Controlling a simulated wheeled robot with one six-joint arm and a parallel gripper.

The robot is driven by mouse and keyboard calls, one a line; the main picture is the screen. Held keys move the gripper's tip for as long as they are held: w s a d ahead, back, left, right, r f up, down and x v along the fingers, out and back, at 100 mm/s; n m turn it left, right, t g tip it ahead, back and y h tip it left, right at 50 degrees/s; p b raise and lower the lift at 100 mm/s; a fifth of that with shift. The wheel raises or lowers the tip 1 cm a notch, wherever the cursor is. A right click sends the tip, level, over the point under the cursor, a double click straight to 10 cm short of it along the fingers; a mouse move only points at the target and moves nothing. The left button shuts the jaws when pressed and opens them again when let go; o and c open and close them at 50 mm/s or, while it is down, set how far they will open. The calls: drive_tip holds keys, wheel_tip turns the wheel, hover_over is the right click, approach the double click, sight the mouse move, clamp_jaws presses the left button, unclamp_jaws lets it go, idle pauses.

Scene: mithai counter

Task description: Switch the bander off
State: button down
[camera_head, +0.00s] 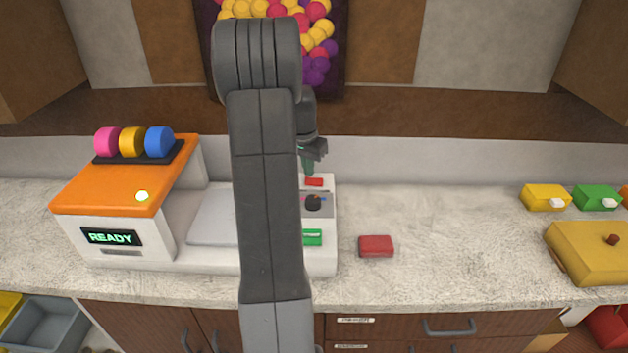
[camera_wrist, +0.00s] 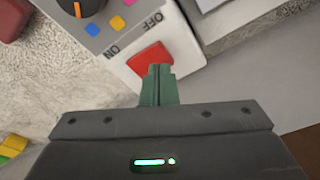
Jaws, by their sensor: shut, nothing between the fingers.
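The bander is an orange and white machine (camera_head: 113,183) on the counter at left. Its screen (camera_head: 111,237) reads READY and a yellowish lamp (camera_head: 142,196) glows on top. Its control panel at the right end has a red switch (camera_head: 314,182), a dark dial (camera_head: 313,203) and a green part (camera_head: 312,237). In the wrist view the red switch (camera_wrist: 148,57) sits on a white plate beside the printed words ON and OFF. My gripper (camera_head: 308,168) is shut and empty; its green fingertips (camera_wrist: 160,70) overlap the switch's lower edge in the wrist view. I cannot tell whether they touch.
A small red block (camera_head: 376,246) lies on the counter right of the bander. Pink, yellow and blue rolls (camera_head: 132,142) stand on its top. Yellow (camera_head: 545,198) and green (camera_head: 597,198) boxes and a larger yellow box (camera_head: 590,253) stand far right. The counter between is clear.

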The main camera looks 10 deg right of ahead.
sight(308, 180)
drive_tip(key=shift+f+b, duration=0.6)
drive_tip(key=shift+f, duration=0.3)
idle(0.4)
drive_tip(key=shift+r, duration=0.15)
drive_tip(key=shift+r+p, duration=2.5)
drive_tip(key=shift+r, duration=0.95)
drive_tip(key=shift+f, duration=0.2)
wheel_tip(308, 180, down, 7)
drive_tip(key=b, duration=0.5)
drive_tip(key=shift+r, duration=0.2)
